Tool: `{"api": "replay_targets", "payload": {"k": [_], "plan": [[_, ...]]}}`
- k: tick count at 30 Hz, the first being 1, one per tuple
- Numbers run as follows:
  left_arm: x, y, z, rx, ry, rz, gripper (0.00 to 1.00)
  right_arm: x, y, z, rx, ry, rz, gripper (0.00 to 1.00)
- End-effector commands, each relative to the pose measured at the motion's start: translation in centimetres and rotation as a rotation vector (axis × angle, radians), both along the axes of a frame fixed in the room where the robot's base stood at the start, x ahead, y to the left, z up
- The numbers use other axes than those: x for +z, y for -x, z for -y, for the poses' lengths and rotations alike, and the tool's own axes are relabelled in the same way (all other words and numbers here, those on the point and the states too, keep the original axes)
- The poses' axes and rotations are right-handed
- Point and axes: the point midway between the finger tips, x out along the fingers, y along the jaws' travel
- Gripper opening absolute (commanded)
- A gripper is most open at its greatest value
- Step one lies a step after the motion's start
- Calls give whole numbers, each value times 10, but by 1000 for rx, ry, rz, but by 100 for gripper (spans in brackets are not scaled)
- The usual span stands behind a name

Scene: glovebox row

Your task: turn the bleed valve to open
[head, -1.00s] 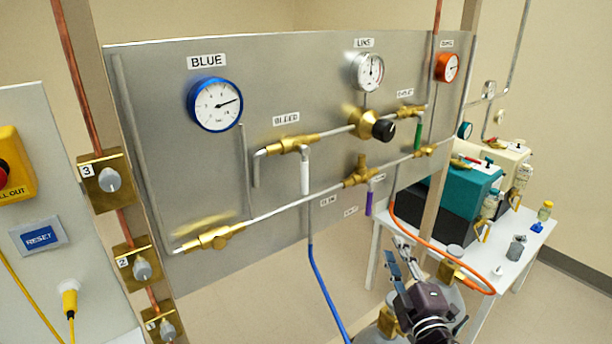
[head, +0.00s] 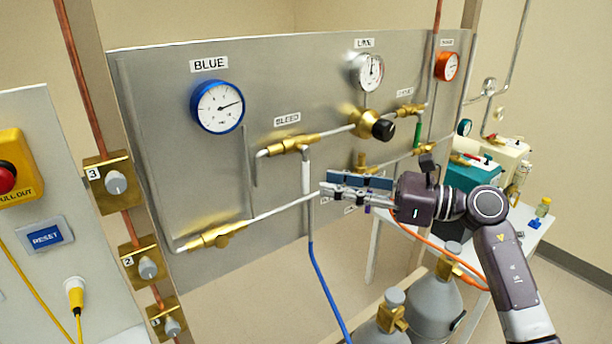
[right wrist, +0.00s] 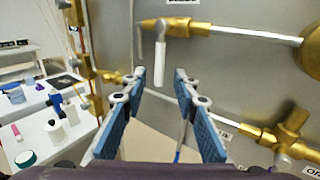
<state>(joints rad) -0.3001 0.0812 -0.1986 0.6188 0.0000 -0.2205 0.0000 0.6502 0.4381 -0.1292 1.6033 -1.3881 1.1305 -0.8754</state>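The bleed valve (head: 290,144) is a brass body under the BLEED label on the grey panel. Its white lever handle (head: 305,170) hangs straight down. My right gripper (head: 323,187) is in front of the panel, its fingertips just right of the handle's lower end in the head view. In the right wrist view the blue-padded fingers (right wrist: 160,82) are spread apart and empty. There the white handle (right wrist: 160,62) shows ahead, between and above the fingertips, with the brass valve body (right wrist: 178,27) above it. I see no contact. My left gripper is out of view.
A brass regulator with a black knob (head: 383,130) and a green-handled valve (head: 418,132) lie to the right. A lower pipe with a brass fitting (head: 215,236) runs below. A blue hose (head: 325,285) hangs down. Gas cylinders (head: 435,305) stand below my right arm.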

Motion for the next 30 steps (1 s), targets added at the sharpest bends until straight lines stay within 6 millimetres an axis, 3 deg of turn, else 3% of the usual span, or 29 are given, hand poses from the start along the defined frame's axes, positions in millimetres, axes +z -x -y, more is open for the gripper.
{"api": "replay_targets", "payload": {"k": [6, 12, 22, 30], "plan": [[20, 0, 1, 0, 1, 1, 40, 6, -13, -35, 4, -7, -1, 28], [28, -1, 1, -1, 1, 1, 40, 4, -22, -56, 2, -6, -2, 28], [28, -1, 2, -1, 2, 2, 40, 1, -24, -60, 0, -5, -1, 28], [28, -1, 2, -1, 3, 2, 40, 1, -24, -60, 0, -5, -2, 0]]}}
